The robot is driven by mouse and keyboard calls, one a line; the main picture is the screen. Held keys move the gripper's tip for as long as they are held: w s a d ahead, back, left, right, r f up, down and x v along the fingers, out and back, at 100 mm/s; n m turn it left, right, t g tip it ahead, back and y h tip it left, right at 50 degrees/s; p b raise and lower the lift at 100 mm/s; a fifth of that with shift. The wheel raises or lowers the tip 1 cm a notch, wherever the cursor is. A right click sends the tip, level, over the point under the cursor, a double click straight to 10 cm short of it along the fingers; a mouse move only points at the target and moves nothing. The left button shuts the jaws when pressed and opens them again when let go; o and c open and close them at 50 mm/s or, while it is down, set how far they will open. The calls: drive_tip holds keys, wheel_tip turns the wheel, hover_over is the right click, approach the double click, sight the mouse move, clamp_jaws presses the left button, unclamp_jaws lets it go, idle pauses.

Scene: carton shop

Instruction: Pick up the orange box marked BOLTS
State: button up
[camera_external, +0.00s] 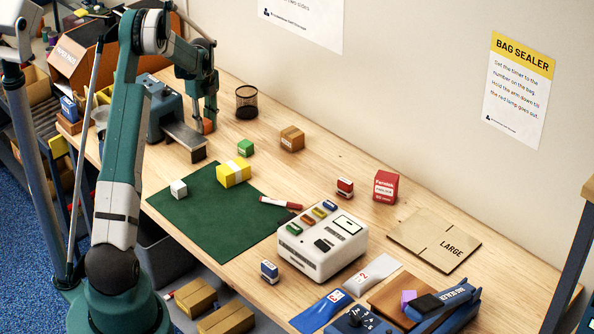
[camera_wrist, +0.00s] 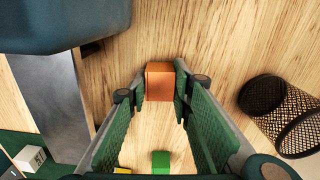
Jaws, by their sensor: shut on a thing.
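The orange box (camera_wrist: 160,84) is between the two fingertips of my gripper (camera_wrist: 160,95) in the wrist view, and the fingers are shut on it. No BOLTS marking can be read on the side I see. In the external view a small part of the orange box (camera_external: 208,125) shows beside my gripper (camera_external: 199,126), low over the table at the back left. I cannot tell whether the box touches the table.
A blue-grey machine with a metal plate (camera_external: 185,138) stands close left of my gripper. A black mesh cup (camera_external: 247,103) is to the right. A green box (camera_external: 245,148), a yellow box (camera_external: 233,173) and a brown carton (camera_external: 292,139) stand nearer the middle.

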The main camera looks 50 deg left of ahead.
sight(205, 121)
drive_tip(key=shift+r, duration=4.95)
drive_tip(key=shift+d, duration=0.1)
